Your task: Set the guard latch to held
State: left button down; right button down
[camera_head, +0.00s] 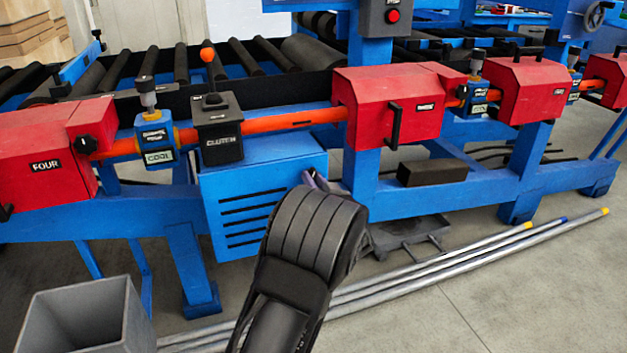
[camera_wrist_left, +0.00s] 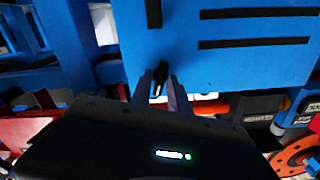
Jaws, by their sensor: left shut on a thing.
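My left gripper (camera_head: 312,180) shows only in part beyond my dark wrist, near the right end of the blue slotted box in the head view. In the left wrist view my left gripper (camera_wrist_left: 160,90) is shut on a small black piece (camera_wrist_left: 160,76) in front of the blue box (camera_wrist_left: 230,60). I cannot tell whether this piece is the guard latch. Red guards stand along the orange shaft: one marked FOUR (camera_head: 40,165), a middle one (camera_head: 390,100) with a black handle, and another to its right (camera_head: 540,90). A black knob (camera_head: 86,145) sits on the FOUR guard. My right gripper is not in view.
A black CLUTCH housing (camera_head: 218,130) with an orange-knobbed lever (camera_head: 207,55) stands on the blue box. A gauge reading COOL (camera_head: 158,157) is to its left. Long pipes (camera_head: 470,262) lie on the floor. A grey bin (camera_head: 90,315) stands at the lower left.

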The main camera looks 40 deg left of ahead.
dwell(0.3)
pick_arm(q)
jog(key=n, duration=0.3)
jog(key=shift+n, duration=0.4)
jog(key=c, duration=1.4)
grip_release()
jog(key=shift+c, duration=0.2)
